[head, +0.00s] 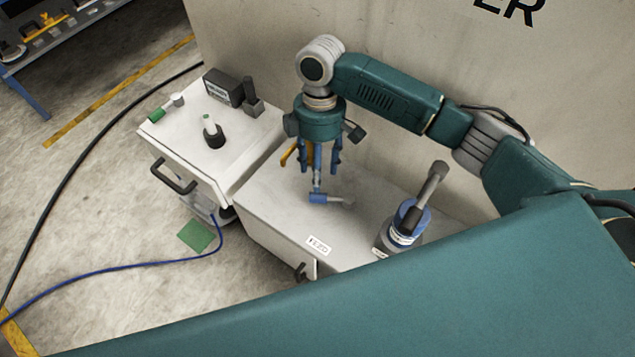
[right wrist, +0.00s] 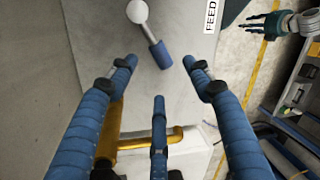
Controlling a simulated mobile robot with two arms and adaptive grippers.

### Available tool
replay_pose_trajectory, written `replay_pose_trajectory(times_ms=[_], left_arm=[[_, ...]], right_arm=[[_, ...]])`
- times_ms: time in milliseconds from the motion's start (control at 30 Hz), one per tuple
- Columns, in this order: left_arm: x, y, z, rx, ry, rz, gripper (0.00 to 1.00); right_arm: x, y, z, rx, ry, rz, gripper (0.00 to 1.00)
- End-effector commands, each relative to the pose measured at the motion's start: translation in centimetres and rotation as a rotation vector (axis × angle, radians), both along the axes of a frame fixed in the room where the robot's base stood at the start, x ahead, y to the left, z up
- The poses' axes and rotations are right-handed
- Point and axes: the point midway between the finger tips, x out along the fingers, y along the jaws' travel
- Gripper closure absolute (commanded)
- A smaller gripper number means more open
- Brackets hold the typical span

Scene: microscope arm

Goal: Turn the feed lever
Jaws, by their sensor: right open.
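The feed lever has a blue grip (head: 318,198) and a short grey shaft, and lies low over the grey cabinet top (head: 262,205). In the right wrist view its blue grip (right wrist: 160,55) points down from a pale round hub (right wrist: 137,11), beside a FEED label (right wrist: 211,14). My right gripper (head: 318,180) hangs fingers down just above the grip. Its three blue fingers (right wrist: 158,85) are spread, with the grip ahead of them and not clasped. My left gripper (right wrist: 262,22) shows small at the upper right of the right wrist view, its fingers apart and empty.
A yellow bent bar (right wrist: 150,140) shows close behind my right fingers. A blue-collared post with a grey lever (head: 412,212) stands right on the cabinet. A white cabinet (head: 180,135) with a black handle stands left. A pale wall (head: 260,50) is behind. Cables cross the floor.

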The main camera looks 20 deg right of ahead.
Motion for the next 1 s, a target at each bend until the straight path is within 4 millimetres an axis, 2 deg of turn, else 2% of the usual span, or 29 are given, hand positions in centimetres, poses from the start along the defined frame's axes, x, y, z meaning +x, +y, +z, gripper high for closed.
replay_pose_trajectory(times_ms=[33,100,200,267,400,567,800,1000], left_arm=[[-1.2,0.4,0.2,0.005,0.016,-0.001,0.61],[-2.3,0.7,0.3,0.009,0.032,0.0,0.61],[-3.0,0.9,0.4,0.012,0.04,0.001,0.61],[-2.8,0.8,0.5,0.011,0.037,0.001,0.61],[-0.9,0.7,0.7,0.008,0.013,0.002,0.61],[1.2,0.2,1.0,0.001,-0.02,0.003,0.61],[0.5,-0.1,0.9,-0.002,-0.008,0.005,0.61],[-0.7,0.0,0.8,0.0,0.009,0.004,0.61]], right_arm=[[-0.3,0.0,-1.0,-0.002,0.004,-0.002,0.5],[-0.6,0.1,-2.4,-0.002,0.004,-0.002,0.5],[-0.8,0.3,-4.2,-0.002,0.003,-0.003,0.5],[-1.0,0.3,-5.1,-0.001,0.003,-0.002,0.5],[-1.2,0.4,-6.7,-0.002,0.0,-0.004,0.5],[-1.3,0.5,-7.5,-0.001,-0.001,-0.002,0.5],[-1.3,0.5,-7.5,-0.001,-0.001,-0.002,0.5],[-1.3,0.5,-7.5,-0.001,-0.001,-0.002,0.89]])
